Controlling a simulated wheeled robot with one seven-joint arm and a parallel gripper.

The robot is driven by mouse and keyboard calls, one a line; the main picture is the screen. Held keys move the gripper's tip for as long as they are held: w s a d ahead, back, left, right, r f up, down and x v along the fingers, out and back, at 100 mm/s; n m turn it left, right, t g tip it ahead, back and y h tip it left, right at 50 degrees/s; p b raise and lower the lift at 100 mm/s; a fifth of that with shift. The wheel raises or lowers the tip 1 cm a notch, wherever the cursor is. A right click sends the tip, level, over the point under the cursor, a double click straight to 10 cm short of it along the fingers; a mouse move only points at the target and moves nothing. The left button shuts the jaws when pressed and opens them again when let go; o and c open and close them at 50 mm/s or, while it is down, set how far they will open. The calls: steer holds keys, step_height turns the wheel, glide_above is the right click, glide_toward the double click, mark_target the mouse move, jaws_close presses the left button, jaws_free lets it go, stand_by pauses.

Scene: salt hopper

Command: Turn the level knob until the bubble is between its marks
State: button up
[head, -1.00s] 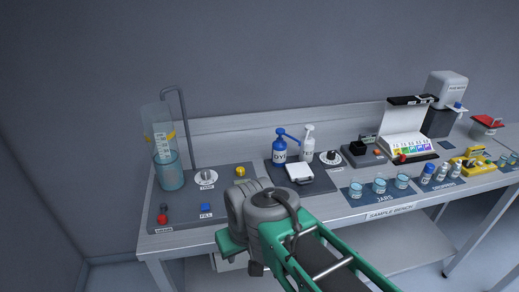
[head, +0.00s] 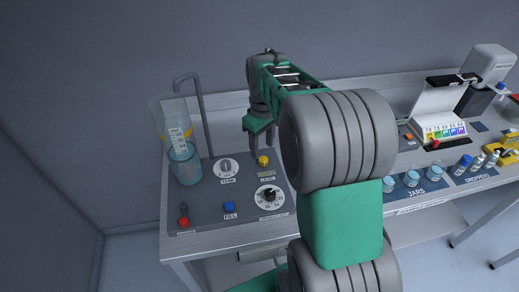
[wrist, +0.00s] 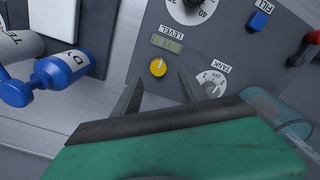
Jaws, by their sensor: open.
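The level knob is a small yellow knob (wrist: 158,67) on the grey panel, beside a LEVEL label. It also shows in the head view (head: 263,161). A small greenish level window (wrist: 167,44) lies beside it; its bubble and marks are too small to read. My gripper (wrist: 158,84) is open and empty, pointing down at the panel. In the wrist view its two fingertips lie to either side of the knob and slightly short of it, apart from it. In the head view my gripper (head: 260,138) hangs just above and behind the knob.
Near the knob are the TANK dial (head: 226,168), a second numbered dial (head: 270,197), the blue FILL button (head: 229,207) and a red knob (head: 183,221). A clear cylinder (head: 183,160) stands left. The blue dye bottle (wrist: 62,73) lies left in the wrist view.

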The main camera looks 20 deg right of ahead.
mark_target(263, 159)
step_height(263, 159, down, 5)
steer(key=shift+d+f+p, duration=0.15)
steer(key=shift+f+p, duration=0.05)
steer(key=shift+p, duration=0.15)
jaws_close()
stand_by(0.3)
